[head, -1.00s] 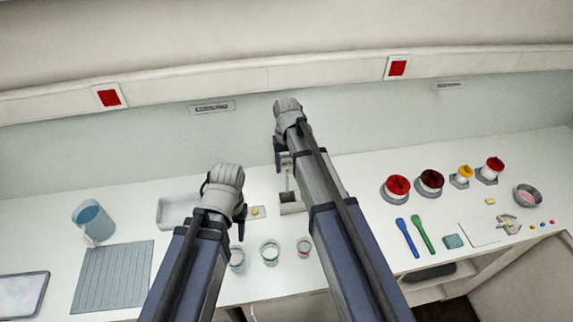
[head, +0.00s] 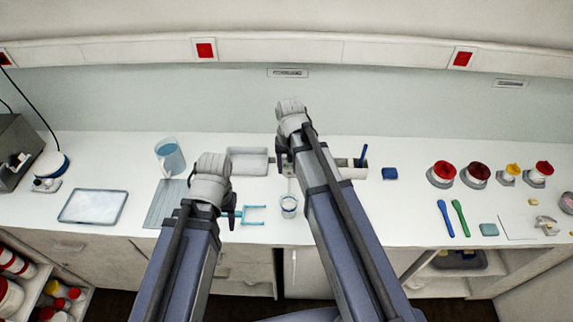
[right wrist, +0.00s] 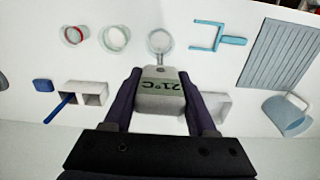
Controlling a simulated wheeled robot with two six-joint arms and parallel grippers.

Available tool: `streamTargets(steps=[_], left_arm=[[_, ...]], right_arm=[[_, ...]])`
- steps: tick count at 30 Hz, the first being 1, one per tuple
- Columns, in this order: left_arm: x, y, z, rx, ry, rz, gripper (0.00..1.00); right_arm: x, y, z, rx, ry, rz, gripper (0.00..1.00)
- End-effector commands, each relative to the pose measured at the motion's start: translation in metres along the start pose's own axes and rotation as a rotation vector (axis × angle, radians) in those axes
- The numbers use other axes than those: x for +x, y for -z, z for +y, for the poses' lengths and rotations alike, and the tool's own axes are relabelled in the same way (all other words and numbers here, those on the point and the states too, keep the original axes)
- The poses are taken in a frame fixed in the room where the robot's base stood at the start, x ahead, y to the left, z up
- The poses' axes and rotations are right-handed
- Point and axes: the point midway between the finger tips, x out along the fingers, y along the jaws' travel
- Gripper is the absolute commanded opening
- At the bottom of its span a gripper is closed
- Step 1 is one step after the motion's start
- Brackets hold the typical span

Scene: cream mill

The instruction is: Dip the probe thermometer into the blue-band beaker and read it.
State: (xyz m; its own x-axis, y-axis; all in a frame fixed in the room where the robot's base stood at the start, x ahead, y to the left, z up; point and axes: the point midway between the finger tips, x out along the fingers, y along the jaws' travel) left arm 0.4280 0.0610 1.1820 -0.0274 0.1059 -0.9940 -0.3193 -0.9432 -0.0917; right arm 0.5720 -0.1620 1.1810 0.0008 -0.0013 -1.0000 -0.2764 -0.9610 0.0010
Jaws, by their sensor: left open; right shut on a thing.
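My right gripper (head: 289,168) is shut on the white probe thermometer, whose display (right wrist: 162,88) shows upside down in the right wrist view and reads 21°C. Its thin probe points down at the blue-band beaker (head: 289,207), a small clear cup that also shows in the right wrist view (right wrist: 160,41). The probe lines up with the beaker's mouth; I cannot tell whether the tip is inside. My left gripper (head: 229,216) is open, left of the beaker and close to a light-blue fork-shaped piece (head: 252,215).
Two more beakers, green-banded (right wrist: 115,39) and red-banded (right wrist: 75,34), stand in a row beside it, hidden by my right arm in the head view. A white tray (head: 248,161), a blue jug (head: 170,158) and a grey ribbed mat (head: 165,204) lie left.

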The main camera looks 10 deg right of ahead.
Motion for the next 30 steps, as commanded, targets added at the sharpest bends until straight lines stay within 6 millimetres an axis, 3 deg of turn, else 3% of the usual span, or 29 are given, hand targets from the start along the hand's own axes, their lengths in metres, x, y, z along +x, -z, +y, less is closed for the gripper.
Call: streamTargets(steps=[14, 30], left_arm=[[0.011, 0.001, 0.001, -0.001, 0.0, 0.001, 0.5], [0.051, 0.004, 0.005, -0.004, 0.0, 0.002, 0.5]], right_arm=[[0.011, 0.0, 0.0, 0.0, 0.0, 0.0, 0.08], [0.051, 0.0, 0.0, 0.0, 0.0, 0.0, 0.08]])
